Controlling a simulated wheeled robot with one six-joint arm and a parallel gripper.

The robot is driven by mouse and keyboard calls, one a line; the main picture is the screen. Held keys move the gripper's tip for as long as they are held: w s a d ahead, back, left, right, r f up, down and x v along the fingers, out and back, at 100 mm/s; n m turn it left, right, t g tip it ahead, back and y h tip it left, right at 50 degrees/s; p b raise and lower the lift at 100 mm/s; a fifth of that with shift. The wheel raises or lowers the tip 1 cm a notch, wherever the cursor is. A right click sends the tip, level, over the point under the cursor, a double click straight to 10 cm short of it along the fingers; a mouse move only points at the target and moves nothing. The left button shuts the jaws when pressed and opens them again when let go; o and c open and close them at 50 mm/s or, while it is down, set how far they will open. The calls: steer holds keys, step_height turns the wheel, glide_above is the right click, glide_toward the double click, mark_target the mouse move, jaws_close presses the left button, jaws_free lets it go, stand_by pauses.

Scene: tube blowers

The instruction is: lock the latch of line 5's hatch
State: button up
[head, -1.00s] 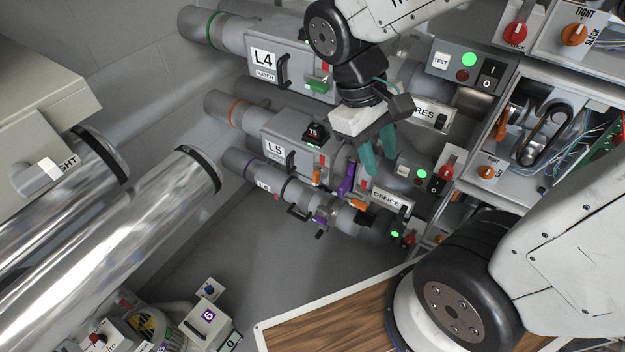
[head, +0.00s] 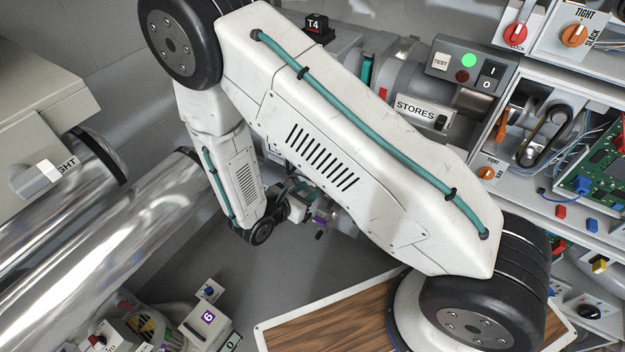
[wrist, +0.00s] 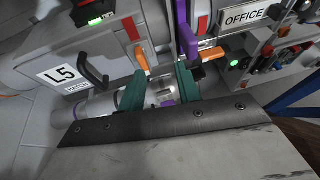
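In the wrist view, line 5's hatch cover (wrist: 105,50) carries an L5 label (wrist: 62,75) and a black handle (wrist: 92,72). At its right edge an orange latch lever (wrist: 141,60) hangs down, slightly tilted, below a red mark (wrist: 132,28). My gripper (wrist: 160,88) has its two teal fingers well apart with nothing held between them. The left finger is just below the latch lever's tip in the picture; I cannot tell whether they touch. In the head view my arm hides line 5's hatch and latch, and my gripper (head: 290,190) shows only partly.
Right of the hatch are a purple upright lever (wrist: 187,25), another orange lever (wrist: 210,54) and the OFFICE plate (wrist: 245,16). A thinner tube with a purple part (wrist: 167,103) runs below. The STORES plate (head: 422,108) and metal tubes (head: 150,210) flank my arm.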

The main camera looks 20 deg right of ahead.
mark_target(313, 179)
steer(key=shift+n+t+y, duration=0.4)
steer(key=shift+n+t, duration=0.2)
steer(key=shift+t, duration=0.1)
steer(key=w+d+f, duration=0.1)
steer(key=w, duration=0.1)
steer(key=w+d+f, duration=0.1)
steer(key=w+d, duration=0.1)
steer(key=w+d+f, duration=0.1)
steer(key=w, duration=0.1)
steer(key=shift+w+d+f, duration=0.1)
steer(key=shift+d+f, duration=0.1)
steer(key=shift+f, duration=0.2)
jaws_close()
